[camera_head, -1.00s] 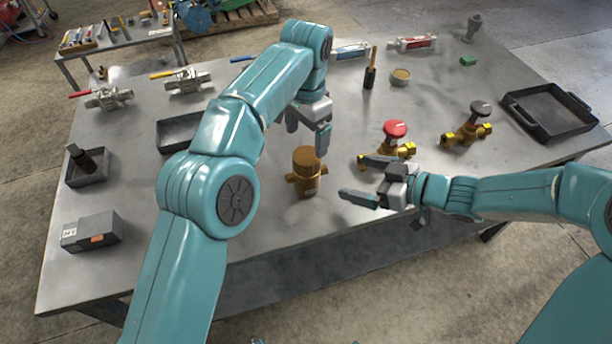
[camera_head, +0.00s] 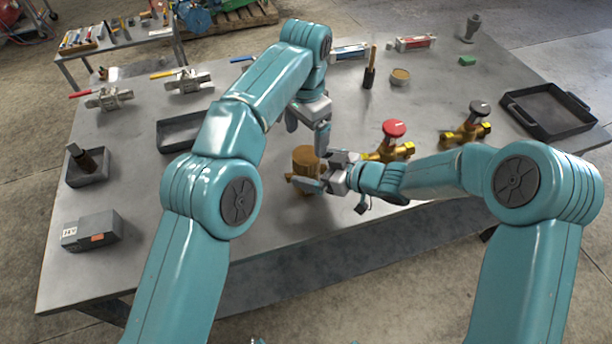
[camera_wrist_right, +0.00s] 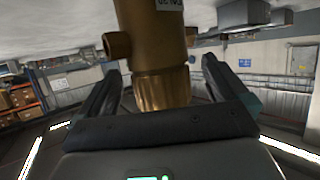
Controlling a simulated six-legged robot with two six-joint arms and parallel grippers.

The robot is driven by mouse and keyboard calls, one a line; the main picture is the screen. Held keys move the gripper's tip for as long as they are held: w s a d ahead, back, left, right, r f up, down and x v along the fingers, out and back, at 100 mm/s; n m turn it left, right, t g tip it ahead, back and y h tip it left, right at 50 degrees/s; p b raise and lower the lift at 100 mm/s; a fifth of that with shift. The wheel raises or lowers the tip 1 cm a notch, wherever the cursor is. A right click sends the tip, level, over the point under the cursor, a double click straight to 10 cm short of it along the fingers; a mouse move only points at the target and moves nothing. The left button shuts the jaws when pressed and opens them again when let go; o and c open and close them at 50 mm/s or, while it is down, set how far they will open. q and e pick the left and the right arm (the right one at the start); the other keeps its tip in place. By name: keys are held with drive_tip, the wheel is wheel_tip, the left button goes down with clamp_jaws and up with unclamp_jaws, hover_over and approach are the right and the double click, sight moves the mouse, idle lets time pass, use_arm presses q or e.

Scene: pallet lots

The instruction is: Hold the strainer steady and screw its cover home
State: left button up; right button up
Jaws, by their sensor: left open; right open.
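The bronze strainer (camera_head: 305,158) stands upright near the table's front middle, partly hidden by my right gripper. In the right wrist view, which looks upside down, its body (camera_wrist_right: 152,25) has a side port and label. The ribbed cover (camera_wrist_right: 162,92) sits at the end toward my right gripper; I cannot tell how tightly it is seated. My right gripper (camera_head: 310,170) is open, with one finger on each side of the strainer, gaps showing in the wrist view. My left gripper (camera_head: 307,132) is open, pointing down just above and behind the strainer, apparently empty.
A red-handled valve (camera_head: 393,140) stands close behind my right wrist, with a grey-handled valve (camera_head: 470,125) further right. A black tray (camera_head: 548,112) lies far right. A grey box (camera_head: 92,230) and a small bin (camera_head: 88,170) are left. The front table strip is clear.

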sight(306, 155)
clamp_jaws()
use_arm(q)
drive_tip(key=n, duration=0.4)
drive_tip(key=shift+w+n, duration=0.1)
drive_tip(key=shift+n, duration=0.2)
drive_tip(key=shift+f, duration=4)
